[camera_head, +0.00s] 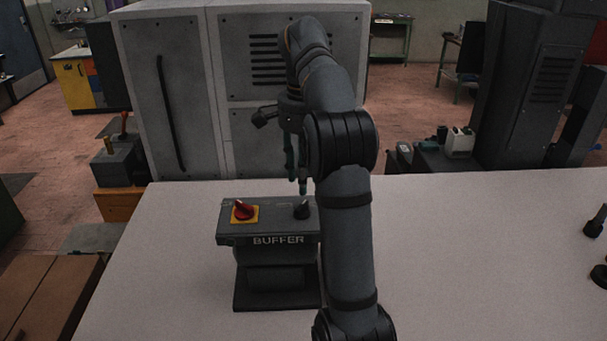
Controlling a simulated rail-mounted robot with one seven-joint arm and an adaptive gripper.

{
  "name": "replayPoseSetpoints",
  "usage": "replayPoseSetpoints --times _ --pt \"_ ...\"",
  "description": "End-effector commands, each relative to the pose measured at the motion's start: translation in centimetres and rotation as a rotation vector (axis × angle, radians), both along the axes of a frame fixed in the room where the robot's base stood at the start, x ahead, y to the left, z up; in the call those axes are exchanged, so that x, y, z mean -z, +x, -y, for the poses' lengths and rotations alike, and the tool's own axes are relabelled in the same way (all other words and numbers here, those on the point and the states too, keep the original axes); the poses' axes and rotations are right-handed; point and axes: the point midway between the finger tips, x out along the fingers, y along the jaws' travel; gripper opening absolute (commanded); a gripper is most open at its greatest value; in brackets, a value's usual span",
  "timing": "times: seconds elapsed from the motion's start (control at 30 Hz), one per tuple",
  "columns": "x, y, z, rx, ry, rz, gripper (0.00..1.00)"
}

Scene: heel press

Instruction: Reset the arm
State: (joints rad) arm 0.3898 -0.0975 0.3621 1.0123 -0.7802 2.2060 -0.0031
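My gripper (297,186) hangs from the end of my arm and points down, above and behind the right part of the BUFFER control box (277,272). Its two fingers show as thin greenish strips with a gap between them, and I see nothing held. My forearm hides part of the gripper's right side. The box has a red rotary switch (243,210) on a yellow plate at its left. A small black knob (302,210) is at its right, just below the fingertips in the picture. I cannot tell whether the fingers touch the knob.
The box stands on a pale table (465,260), mostly clear to the right. Dark parts (597,222) lie at the table's right edge. A large grey cabinet (180,90) stands behind the table. A dark machine (530,85) stands at the back right.

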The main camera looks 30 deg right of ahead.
Motion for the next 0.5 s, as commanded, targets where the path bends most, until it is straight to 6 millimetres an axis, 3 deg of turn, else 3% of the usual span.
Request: replayPoseSetpoints --times 0.33,0.5 --pt "0.4 0.0 0.0 -0.001 0.000 -0.002 0.36" --pt "1.8 -0.1 0.0 -0.003 0.000 -0.006 0.36"
